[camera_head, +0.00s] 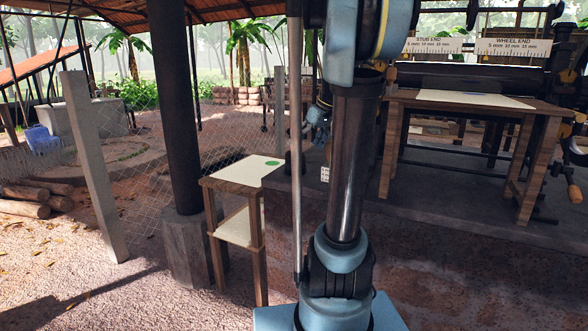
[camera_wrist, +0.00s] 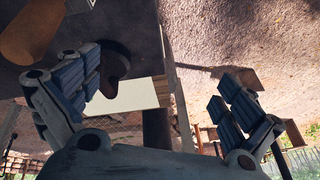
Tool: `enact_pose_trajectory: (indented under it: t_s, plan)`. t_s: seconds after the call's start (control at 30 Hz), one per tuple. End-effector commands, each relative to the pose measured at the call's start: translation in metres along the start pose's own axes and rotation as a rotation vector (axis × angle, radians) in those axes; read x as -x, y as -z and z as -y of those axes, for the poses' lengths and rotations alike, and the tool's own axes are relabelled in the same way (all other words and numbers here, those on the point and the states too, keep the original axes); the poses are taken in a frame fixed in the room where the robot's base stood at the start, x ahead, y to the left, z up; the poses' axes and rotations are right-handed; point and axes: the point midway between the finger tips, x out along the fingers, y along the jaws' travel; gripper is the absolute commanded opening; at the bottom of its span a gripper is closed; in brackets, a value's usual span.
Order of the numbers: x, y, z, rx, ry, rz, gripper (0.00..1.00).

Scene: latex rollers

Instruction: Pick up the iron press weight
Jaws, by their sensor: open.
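A dark shape with a curved, handle-like edge (camera_wrist: 122,56), likely the iron press weight, shows in the wrist view beside my left-hand fingers, partly hidden by them. In the head view a small dark object (camera_head: 289,163) stands by the right edge of the small table, mostly hidden by my arm; I cannot tell for sure that it is the same thing. My gripper (camera_wrist: 163,68) is open, its blue padded fingers wide apart with nothing between them. In the head view my gripper (camera_head: 319,122) is partly hidden behind my arm, above and right of the small table.
The small two-shelf wooden table (camera_head: 235,185) has a pale top with a green disc (camera_head: 272,163). A larger wooden table (camera_head: 475,100) stands on the raised floor at right. Open ground lies at lower left.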

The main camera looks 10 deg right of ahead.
Motion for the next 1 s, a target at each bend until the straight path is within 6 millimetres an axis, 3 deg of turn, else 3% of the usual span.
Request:
enact_pose_trajectory:
  t_s: [0.03,0.2,0.4,0.67,1.0]
  plan:
    - [0.004,0.014,-0.016,0.021,0.01,-0.015,1.0]
    - [0.011,0.051,-0.058,0.109,0.04,-0.066,1.0]
    - [0.016,0.077,-0.093,0.18,0.059,-0.11,1.0]
    - [0.006,0.087,-0.104,0.208,0.065,-0.126,1.0]
    - [-0.053,0.094,-0.099,0.207,0.065,-0.126,1.0]
